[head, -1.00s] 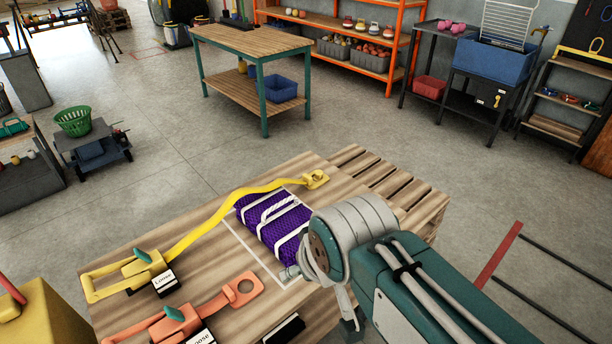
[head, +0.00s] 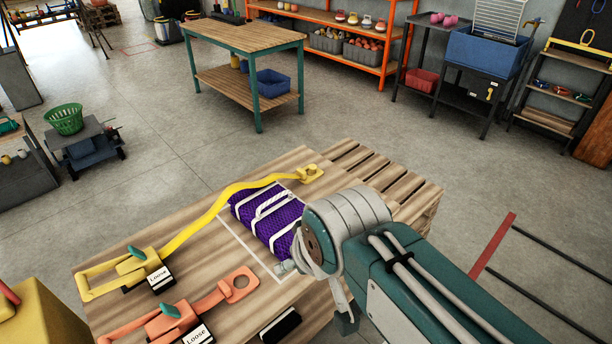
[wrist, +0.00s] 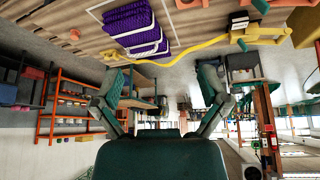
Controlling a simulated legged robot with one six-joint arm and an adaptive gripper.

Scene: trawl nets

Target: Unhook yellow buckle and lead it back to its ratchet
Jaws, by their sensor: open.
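The yellow buckle (head: 311,173) is at the far edge of the wooden tabletop, near a corner, with the yellow strap (head: 205,216) running slackly from it to its ratchet (head: 133,263) at the left. A tag by the ratchet reads "Loose". The strap passes beside a purple net bundle (head: 268,218). The wrist view is upside down; there the yellow strap (wrist: 190,46) crosses the top and its buckle end (wrist: 113,57) is small, near the left fingertip. My gripper (wrist: 160,85) is open and empty, apart from the strap.
An orange strap with its ratchet (head: 172,320) and ring end (head: 240,284) lies in front on the same table. Slatted wood (head: 385,180) adjoins the table at the right. A workbench (head: 245,38) stands behind, with clear floor between.

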